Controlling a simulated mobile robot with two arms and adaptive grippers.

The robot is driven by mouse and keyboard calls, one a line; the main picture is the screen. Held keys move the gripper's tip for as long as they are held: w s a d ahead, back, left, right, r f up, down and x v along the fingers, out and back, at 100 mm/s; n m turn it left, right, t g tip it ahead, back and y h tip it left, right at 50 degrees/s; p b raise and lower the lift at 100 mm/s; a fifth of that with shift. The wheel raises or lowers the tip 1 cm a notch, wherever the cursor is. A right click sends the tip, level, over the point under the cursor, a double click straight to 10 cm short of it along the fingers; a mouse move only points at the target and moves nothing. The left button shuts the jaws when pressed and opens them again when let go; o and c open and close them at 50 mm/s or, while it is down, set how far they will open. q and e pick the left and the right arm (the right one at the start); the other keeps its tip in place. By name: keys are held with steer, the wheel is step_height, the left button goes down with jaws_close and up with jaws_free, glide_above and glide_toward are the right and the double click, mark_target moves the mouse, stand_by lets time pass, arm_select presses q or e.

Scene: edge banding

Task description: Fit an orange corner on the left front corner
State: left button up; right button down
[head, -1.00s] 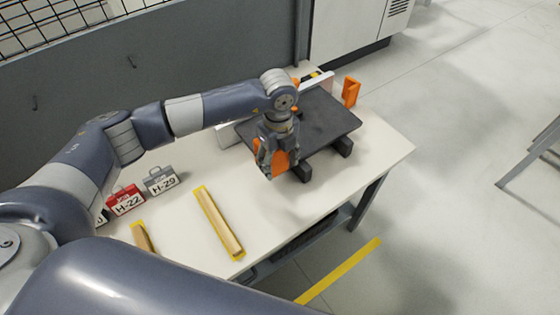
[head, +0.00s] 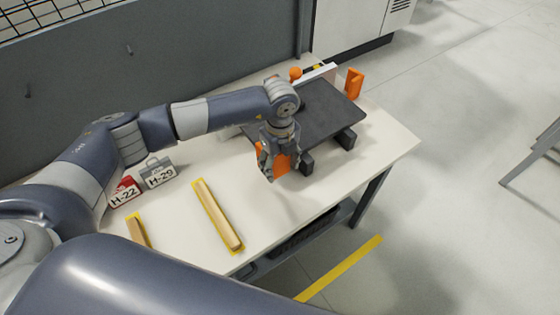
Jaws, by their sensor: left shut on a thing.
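My left gripper (head: 273,170) is shut on an orange corner (head: 281,161) and points down. It is at the near left corner of a dark panel (head: 325,115), which lies on dark blocks. The gripper hides that panel corner, so I cannot tell whether the orange corner touches it. My right gripper is not in view.
A white fence with an orange knob (head: 295,74) stands behind the panel. The front right table area is clear.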

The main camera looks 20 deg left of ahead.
mark_target(280, 173)
arm_select(q)
steer(key=shift+f+b, duration=1.35)
steer(key=shift+f, duration=0.85)
steer(key=shift+f+b, duration=0.9)
steer(key=shift+f, duration=0.4)
steer(key=shift+w+r+b, duration=0.1)
steer(key=shift+w+b, duration=0.4)
steer(key=shift+w, duration=0.3)
steer(key=shift+w+a+r, duration=0.1)
steer(key=o, duration=0.9)
steer(key=shift+c, duration=0.2)
steer(key=shift+r, duration=0.1)
steer(key=shift+w+r, duration=0.1)
